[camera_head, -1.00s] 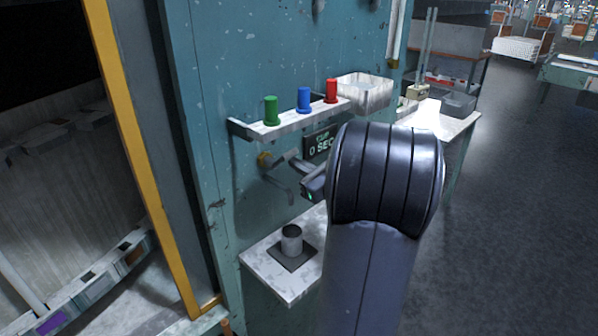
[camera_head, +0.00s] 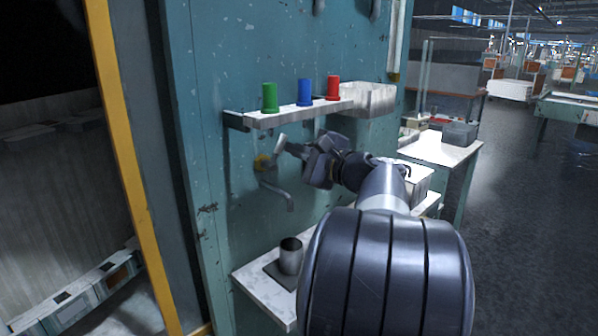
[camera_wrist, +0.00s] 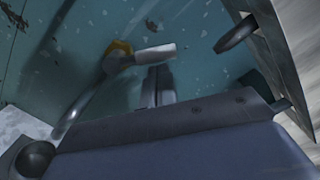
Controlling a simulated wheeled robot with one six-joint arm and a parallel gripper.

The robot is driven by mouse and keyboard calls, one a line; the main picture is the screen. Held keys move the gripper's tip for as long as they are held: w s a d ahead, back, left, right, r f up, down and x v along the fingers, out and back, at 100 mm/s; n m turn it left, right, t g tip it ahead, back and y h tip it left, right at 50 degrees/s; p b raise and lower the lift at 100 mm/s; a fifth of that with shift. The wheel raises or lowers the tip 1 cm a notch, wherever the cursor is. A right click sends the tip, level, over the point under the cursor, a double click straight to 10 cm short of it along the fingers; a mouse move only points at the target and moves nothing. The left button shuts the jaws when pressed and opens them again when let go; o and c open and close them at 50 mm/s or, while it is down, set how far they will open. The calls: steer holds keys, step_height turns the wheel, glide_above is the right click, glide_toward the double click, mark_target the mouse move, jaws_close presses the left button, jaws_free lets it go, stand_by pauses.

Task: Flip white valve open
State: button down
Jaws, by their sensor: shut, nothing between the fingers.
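The white valve handle (camera_head: 280,143) sticks up and tilts slightly right from the yellow fitting (camera_head: 262,163) on the teal wall. A grey curved spout (camera_head: 280,193) hangs below the fitting. In the wrist view the white handle (camera_wrist: 156,54) reaches right from the yellow fitting (camera_wrist: 120,47). My gripper (camera_head: 288,148) is shut and empty, just right of the handle. Its closed fingers (camera_wrist: 158,84) show just below the handle in the wrist view; I cannot tell whether they touch it.
A shelf (camera_head: 285,115) above holds a green (camera_head: 270,97), a blue (camera_head: 305,92) and a red (camera_head: 333,88) peg, with a white bin (camera_head: 367,98) at its right. A metal cup (camera_head: 291,256) stands below the spout on a white ledge (camera_head: 262,290).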

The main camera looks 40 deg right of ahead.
steer(key=n+b, duration=0.2)
steer(key=a+r+n+b, duration=0.1)
steer(key=n, duration=0.1)
steer(key=a+n+b, duration=0.1)
steer(key=n+b, duration=0.1)
steer(key=shift+a+r+b, duration=0.2)
steer(key=shift+r+b, duration=0.15)
stand_by(0.5)
